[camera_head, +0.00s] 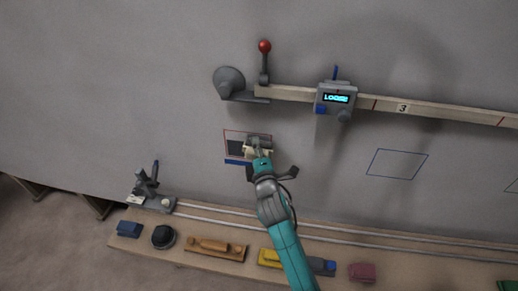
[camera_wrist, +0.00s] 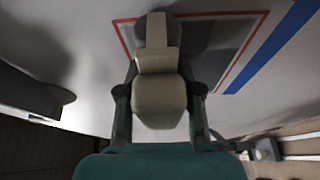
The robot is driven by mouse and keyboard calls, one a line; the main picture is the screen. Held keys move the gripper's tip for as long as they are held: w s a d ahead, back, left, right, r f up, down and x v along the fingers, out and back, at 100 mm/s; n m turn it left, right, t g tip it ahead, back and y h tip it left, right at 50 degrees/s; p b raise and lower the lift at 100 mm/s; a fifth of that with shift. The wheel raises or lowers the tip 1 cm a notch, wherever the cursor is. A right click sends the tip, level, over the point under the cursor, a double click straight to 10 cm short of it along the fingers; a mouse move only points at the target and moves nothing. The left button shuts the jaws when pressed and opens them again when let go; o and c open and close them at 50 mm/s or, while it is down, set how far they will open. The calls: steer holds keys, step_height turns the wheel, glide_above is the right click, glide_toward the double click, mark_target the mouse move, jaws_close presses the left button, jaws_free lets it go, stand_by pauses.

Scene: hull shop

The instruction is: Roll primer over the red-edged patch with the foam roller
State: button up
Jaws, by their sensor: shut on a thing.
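The red-edged patch (camera_head: 234,146) is on the grey hull wall, with a dark area inside its red outline and a blue strip along its lower edge. In the wrist view the patch's red edge (camera_wrist: 124,38) and grey inside show behind the tool. My gripper (camera_wrist: 158,104) is shut on a cream handle (camera_wrist: 158,98), which looks like that of the foam roller. In the head view the tool (camera_head: 258,139) covers the patch's right part. Its roller end is partly hidden by the handle, and I cannot tell whether it touches the wall.
A blue outline (camera_head: 396,164) is at right. Below, a ledge (camera_head: 190,262) holds several tools, including a black round one (camera_head: 163,236).

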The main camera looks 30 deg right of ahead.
mark_target(246, 145)
steer(key=shift+w+a, duration=0.85)
steer(key=shift+a, duration=0.3)
steer(key=shift+a, duration=0.1)
steer(key=shift+w+a+f, duration=0.1)
steer(key=shift+w+a, duration=0.75)
steer(key=shift+a, duration=0.3)
steer(key=shift+w+a+r, duration=0.1)
steer(key=shift+w+a, duration=0.75)
steer(key=shift+a, duration=0.25)
steer(key=shift+w+a+f, duration=0.1)
steer(key=shift+w+a, duration=0.75)
steer(key=shift+a, duration=0.3)
steer(key=shift+o, duration=1.2)
steer(key=shift+c, duration=1.2)
steer(key=shift+s+a, duration=0.1)
steer(key=shift+s+a, duration=0.3)
steer(key=shift+s, duration=0.15)
